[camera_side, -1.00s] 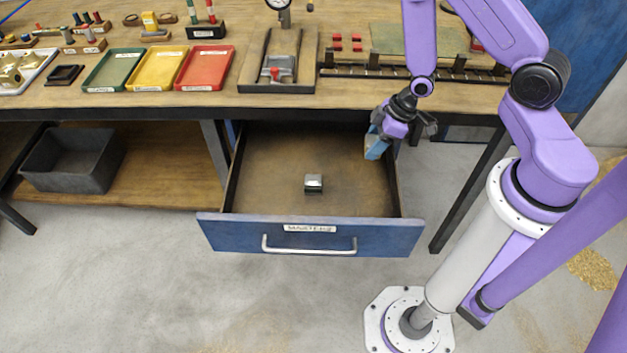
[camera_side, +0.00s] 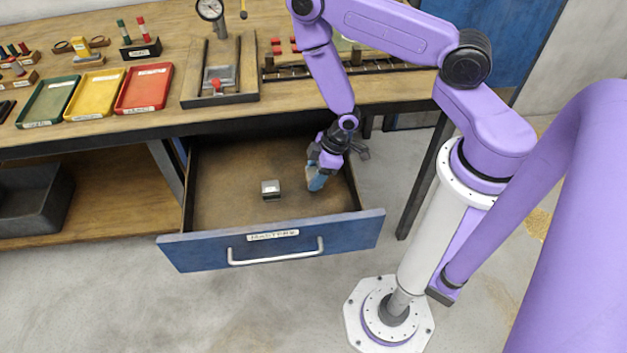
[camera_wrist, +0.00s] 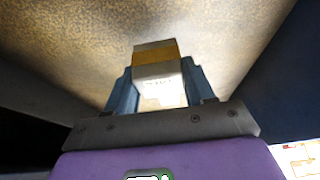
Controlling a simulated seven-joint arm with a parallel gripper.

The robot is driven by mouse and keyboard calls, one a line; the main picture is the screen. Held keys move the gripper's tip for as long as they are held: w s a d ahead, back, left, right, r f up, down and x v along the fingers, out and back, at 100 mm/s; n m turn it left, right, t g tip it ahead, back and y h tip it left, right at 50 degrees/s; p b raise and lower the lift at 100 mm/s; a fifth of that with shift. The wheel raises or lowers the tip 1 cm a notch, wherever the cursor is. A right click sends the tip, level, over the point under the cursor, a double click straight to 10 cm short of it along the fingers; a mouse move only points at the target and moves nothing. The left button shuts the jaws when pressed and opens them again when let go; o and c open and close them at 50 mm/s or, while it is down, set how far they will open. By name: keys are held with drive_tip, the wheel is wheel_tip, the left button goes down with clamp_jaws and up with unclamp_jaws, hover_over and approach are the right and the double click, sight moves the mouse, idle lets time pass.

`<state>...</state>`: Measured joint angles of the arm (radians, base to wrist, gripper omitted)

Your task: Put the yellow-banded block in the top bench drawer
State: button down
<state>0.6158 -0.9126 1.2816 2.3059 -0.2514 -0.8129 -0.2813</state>
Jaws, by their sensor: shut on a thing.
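The blue bench drawer (camera_side: 270,242) stands pulled open below the bench top. My gripper (camera_side: 316,182) is inside the drawer's right part, low near its floor, in the side view. In the wrist view my gripper (camera_wrist: 160,95) has its blue fingers shut on the yellow-banded block (camera_wrist: 155,55), a pale metal block with a yellow band. The fingers hide the block in the side view. I cannot tell whether the block touches the drawer floor. A small silvery block (camera_side: 270,188) sits in the middle of the drawer, left of my gripper.
The drawer's left floor is bare. On the bench stand green (camera_side: 47,102), yellow (camera_side: 95,95) and red (camera_side: 144,88) trays, a dial gauge stand (camera_side: 211,12) and a wooden fixture (camera_side: 220,72). A dark bin (camera_side: 35,200) is on the lower shelf.

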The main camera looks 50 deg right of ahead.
drive_tip(key=shift+f, duration=1.65)
drive_tip(key=shift+f, duration=0.1)
drive_tip(key=shift+c, duration=2)
unclamp_jaws()
